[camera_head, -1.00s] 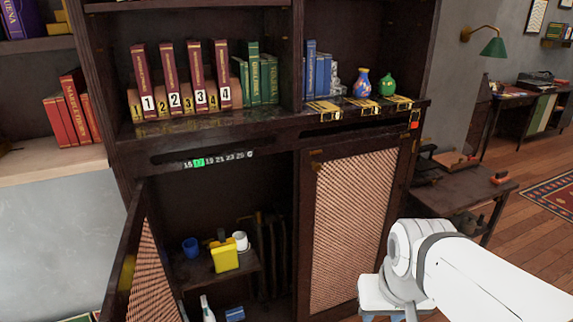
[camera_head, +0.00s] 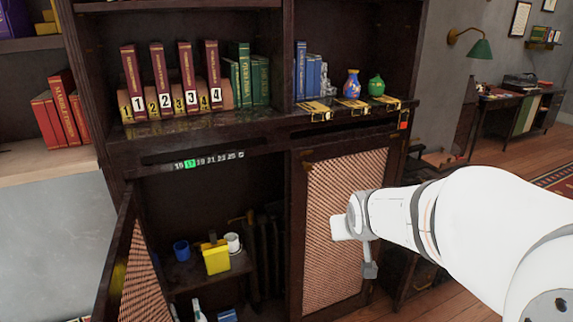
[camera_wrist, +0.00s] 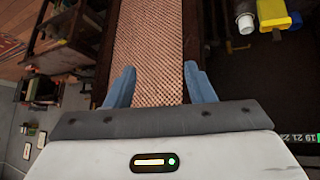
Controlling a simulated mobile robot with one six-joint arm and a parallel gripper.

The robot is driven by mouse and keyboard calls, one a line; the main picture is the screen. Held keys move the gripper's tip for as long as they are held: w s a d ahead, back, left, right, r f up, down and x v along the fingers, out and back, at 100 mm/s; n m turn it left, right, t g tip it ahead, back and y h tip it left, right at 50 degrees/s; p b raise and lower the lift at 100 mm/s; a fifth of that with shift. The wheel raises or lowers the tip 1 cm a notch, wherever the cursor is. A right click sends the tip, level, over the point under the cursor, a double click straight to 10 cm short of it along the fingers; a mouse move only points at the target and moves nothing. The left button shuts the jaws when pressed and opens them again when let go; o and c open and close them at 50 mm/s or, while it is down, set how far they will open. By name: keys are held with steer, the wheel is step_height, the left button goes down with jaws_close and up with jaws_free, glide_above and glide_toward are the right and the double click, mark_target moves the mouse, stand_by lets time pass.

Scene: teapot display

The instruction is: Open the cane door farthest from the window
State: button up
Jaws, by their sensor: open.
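Two cane doors show in the head view. The left cane door (camera_head: 143,275) stands swung open, its cupboard interior showing. The right cane door (camera_head: 342,195) looks shut in its dark wood frame. No window is in view, so I cannot tell which door is farther from one. My gripper (camera_wrist: 160,87) is open and empty, its two blue fingers apart in the wrist view. A cane panel (camera_wrist: 150,40) shows between and beyond them. In the head view my arm's end is in front of the right door's right side; contact cannot be told.
Inside the open cupboard are a yellow object (camera_head: 216,257), a white cup (camera_head: 233,242) and a blue cup (camera_head: 181,250). Numbered books (camera_head: 187,80) and two small vases, one blue (camera_head: 352,83) and one green (camera_head: 376,85), stand above. A desk (camera_head: 515,105) is at the back right.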

steer(key=w+n+t+y, duration=0.15)
steer(key=w+t, duration=0.35)
steer(key=w, duration=1)
steer(key=n+t+y, duration=0.2)
steer(key=t+y, duration=0.2)
steer(key=y, duration=0.1)
glide_toward(309, 169)
steer(key=w, duration=0.1)
steer(key=x, duration=0.7)
steer(key=shift+a+p, duration=0.15)
steer(key=shift+p, duration=0.15)
steer(key=shift+c, duration=0.3)
